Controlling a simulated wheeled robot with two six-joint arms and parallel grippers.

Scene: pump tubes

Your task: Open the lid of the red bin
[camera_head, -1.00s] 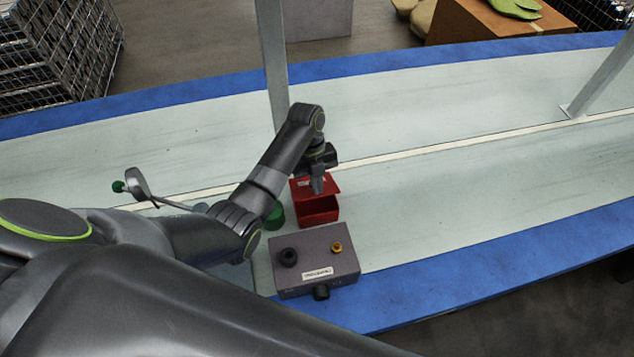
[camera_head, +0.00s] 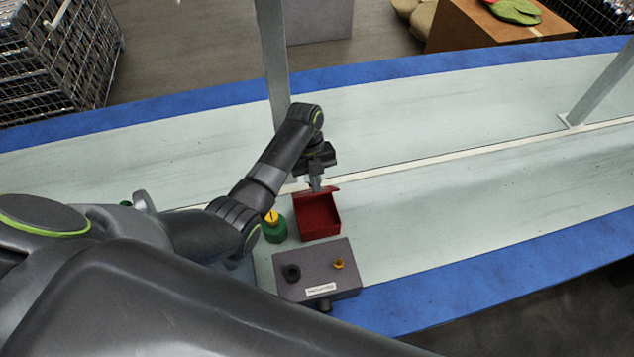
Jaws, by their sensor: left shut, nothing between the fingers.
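The red bin (camera_head: 319,226) stands on the table with its top open and its inside in view. Its red lid (camera_head: 328,191) is swung up at the far edge, seen nearly edge-on. My left gripper (camera_head: 315,184) is shut and empty, pointing down at the bin's far edge, beside the lid. It overlaps the lid in the picture; I cannot tell if they touch. My right gripper is out of view.
A grey box (camera_head: 345,283) with a black and a yellow fitting stands just in front of the bin. A green container (camera_head: 274,230) with a yellow top is left of it. A metal post (camera_head: 274,60) rises behind. The table (camera_head: 480,190) is clear to the right.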

